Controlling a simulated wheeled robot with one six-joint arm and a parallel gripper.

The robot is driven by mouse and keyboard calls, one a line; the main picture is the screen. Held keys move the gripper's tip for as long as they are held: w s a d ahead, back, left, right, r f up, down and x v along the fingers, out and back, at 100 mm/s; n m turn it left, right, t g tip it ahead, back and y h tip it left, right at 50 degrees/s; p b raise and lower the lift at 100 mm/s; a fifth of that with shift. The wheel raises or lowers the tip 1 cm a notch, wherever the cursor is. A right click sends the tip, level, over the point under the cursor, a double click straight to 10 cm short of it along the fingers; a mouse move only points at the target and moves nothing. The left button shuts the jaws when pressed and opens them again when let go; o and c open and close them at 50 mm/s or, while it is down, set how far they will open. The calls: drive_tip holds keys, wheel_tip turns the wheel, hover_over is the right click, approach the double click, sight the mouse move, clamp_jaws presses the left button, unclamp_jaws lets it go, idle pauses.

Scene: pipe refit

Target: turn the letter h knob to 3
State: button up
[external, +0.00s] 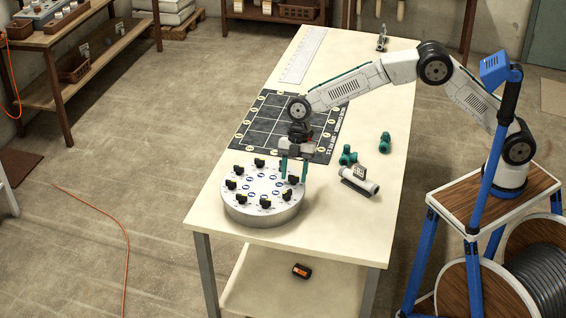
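A round grey-white dial box (263,211) stands on the near end of the table, with a ring of several black knobs with yellowish marks on its top. The letters and numbers by the knobs are too small to read, so I cannot tell which is h. My gripper (294,179) points down over the far right of the box. Its two teal fingers are apart, with a black knob (293,180) showing between their tips. A gap seems to show beside the knob; whether either finger touches it is too small to tell.
The pale table (345,225) holds a black grid mat (268,118) behind the box, a ruler (304,55), teal pipe fittings (348,156) and a grey-white cylinder part (360,181) right of my gripper. The table front and right of the box is clear.

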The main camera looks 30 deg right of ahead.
drive_tip(key=c, duration=0.7)
